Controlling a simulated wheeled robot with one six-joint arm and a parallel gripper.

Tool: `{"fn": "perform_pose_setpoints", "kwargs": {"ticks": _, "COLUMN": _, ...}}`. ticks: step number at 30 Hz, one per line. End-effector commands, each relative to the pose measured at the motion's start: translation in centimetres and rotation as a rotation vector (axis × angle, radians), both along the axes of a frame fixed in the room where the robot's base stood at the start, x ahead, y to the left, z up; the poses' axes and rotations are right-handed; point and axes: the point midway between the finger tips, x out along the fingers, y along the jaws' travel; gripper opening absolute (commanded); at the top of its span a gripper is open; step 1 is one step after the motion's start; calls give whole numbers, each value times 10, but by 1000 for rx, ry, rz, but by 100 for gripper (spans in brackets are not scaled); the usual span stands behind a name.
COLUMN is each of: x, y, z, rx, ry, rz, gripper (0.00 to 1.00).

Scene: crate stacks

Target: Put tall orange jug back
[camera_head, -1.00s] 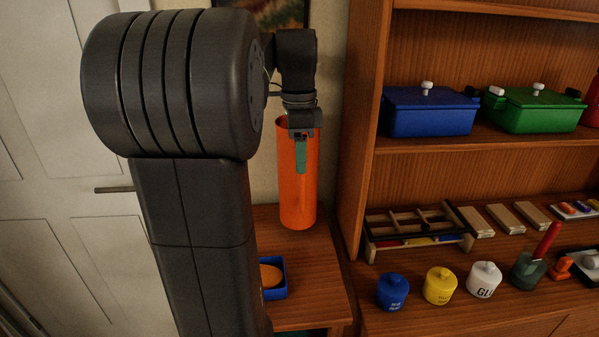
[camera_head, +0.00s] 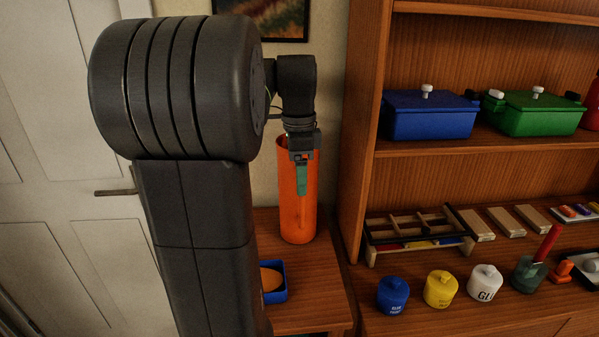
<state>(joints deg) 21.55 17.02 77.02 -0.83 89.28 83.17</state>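The tall orange jug (camera_head: 297,218) stands upright over the small wooden side table, left of the shelf unit. Its base looks at or just above the tabletop; I cannot tell whether it touches. My gripper (camera_head: 302,180) is at the jug's upper part, pointing down. One green finger lies against the jug's near outer side. The other finger is hidden, apparently inside the rim, and the gripper looks shut on the jug's wall.
The side table (camera_head: 310,300) also holds a blue tray (camera_head: 277,295) with an orange round thing, partly behind my arm. The shelf unit's upright (camera_head: 355,150) stands close on the right. Blue (camera_head: 392,296), yellow (camera_head: 440,290) and white pots (camera_head: 485,284) line its lower shelf.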

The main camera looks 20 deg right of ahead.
Motion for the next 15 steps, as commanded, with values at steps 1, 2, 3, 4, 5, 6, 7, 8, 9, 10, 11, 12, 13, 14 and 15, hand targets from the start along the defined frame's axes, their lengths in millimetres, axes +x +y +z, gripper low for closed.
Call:
{"fn": "perform_pose_setpoints", "kwargs": {"ticks": 1, "x": 0, "y": 0, "z": 0, "rx": 0, "ry": 0, "rz": 0, "gripper": 72}}
{"fn": "perform_pose_setpoints", "kwargs": {"ticks": 2, "x": 0, "y": 0, "z": 0, "rx": 0, "ry": 0, "rz": 0, "gripper": 72}}
{"fn": "perform_pose_setpoints", "kwargs": {"ticks": 3, "x": 0, "y": 0, "z": 1, "rx": 0, "ry": 0, "rz": 0, "gripper": 72}}
{"fn": "perform_pose_setpoints", "kwargs": {"ticks": 4, "x": 0, "y": 0, "z": 2, "rx": 0, "ry": -1, "rz": 0, "gripper": 72}}
{"fn": "perform_pose_setpoints", "kwargs": {"ticks": 5, "x": 0, "y": 0, "z": 4, "rx": 0, "ry": -1, "rz": 0, "gripper": 72}}
{"fn": "perform_pose_setpoints", "kwargs": {"ticks": 6, "x": 1, "y": 0, "z": 6, "rx": -1, "ry": -2, "rz": 0, "gripper": 72}}
{"fn": "perform_pose_setpoints", "kwargs": {"ticks": 7, "x": 1, "y": 0, "z": 10, "rx": -1, "ry": -2, "rz": 0, "gripper": 72}}
{"fn": "perform_pose_setpoints", "kwargs": {"ticks": 8, "x": 1, "y": 0, "z": 14, "rx": -1, "ry": -3, "rz": 0, "gripper": 72}}
{"fn": "perform_pose_setpoints", "kwargs": {"ticks": 9, "x": 2, "y": 0, "z": 20, "rx": -2, "ry": -4, "rz": 0, "gripper": 72}}
{"fn": "perform_pose_setpoints", "kwargs": {"ticks": 10, "x": 2, "y": -1, "z": 26, "rx": -2, "ry": -4, "rz": 0, "gripper": 72}}
{"fn": "perform_pose_setpoints", "kwargs": {"ticks": 11, "x": 3, "y": -1, "z": 32, "rx": -2, "ry": -5, "rz": 0, "gripper": 72}}
{"fn": "perform_pose_setpoints", "kwargs": {"ticks": 12, "x": 3, "y": -1, "z": 41, "rx": -2, "ry": -4, "rz": 0, "gripper": 72}}
{"fn": "perform_pose_setpoints", "kwargs": {"ticks": 13, "x": 4, "y": -1, "z": 48, "rx": -2, "ry": -5, "rz": 0, "gripper": 72}}
{"fn": "perform_pose_setpoints", "kwargs": {"ticks": 14, "x": 4, "y": -1, "z": 55, "rx": -2, "ry": -5, "rz": 0, "gripper": 72}}
{"fn": "perform_pose_setpoints", "kwargs": {"ticks": 15, "x": 5, "y": -1, "z": 64, "rx": -2, "ry": -4, "rz": 0, "gripper": 72}}
